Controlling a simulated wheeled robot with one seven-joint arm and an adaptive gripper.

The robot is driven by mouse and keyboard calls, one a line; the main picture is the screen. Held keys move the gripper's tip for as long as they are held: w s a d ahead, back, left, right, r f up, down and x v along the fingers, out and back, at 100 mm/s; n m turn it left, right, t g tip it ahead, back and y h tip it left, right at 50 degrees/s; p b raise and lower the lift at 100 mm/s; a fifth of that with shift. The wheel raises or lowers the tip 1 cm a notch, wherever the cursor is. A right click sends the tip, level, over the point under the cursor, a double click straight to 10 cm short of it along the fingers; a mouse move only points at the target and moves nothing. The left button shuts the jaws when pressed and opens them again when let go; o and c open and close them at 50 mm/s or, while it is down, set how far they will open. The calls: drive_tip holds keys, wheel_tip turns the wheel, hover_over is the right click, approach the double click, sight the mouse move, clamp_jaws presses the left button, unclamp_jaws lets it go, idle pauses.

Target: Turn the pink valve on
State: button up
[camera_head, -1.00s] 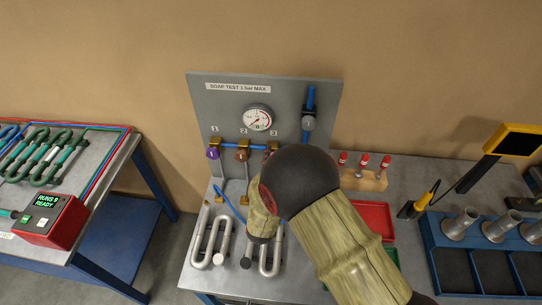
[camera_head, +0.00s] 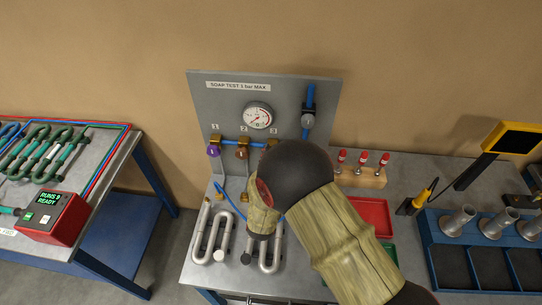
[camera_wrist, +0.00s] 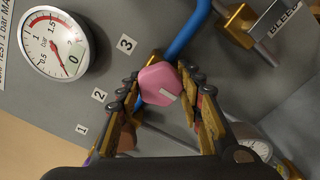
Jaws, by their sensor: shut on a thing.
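The pink valve (camera_wrist: 160,84) shows in the wrist view as a pink knob with a pale mark on its face, beside the number 3 on the grey panel. My gripper (camera_wrist: 162,92) is shut on it, with one finger on each side. In the head view my arm hides the pink valve and the gripper. The purple valve (camera_head: 214,152) and the brown valve (camera_head: 242,153) stand to the left under numbers 1 and 2. The pressure gauge (camera_head: 257,115) above them also shows in the wrist view (camera_wrist: 55,43), its needle near 0.
A blue pipe with a grey fitting (camera_head: 308,118) rises at the panel's right. The bleed valve (camera_wrist: 268,32) is close to my gripper at upper right. A wooden block (camera_head: 362,180) with red-topped pieces and a red tray (camera_head: 372,214) are to the right.

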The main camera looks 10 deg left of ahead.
drive_tip(key=o, duration=1.2)
drive_tip(key=shift+s, duration=0.1)
drive_tip(key=s, duration=1.1)
drive_tip(key=shift+s+d, duration=0.35)
drive_tip(key=shift+s, duration=0.05)
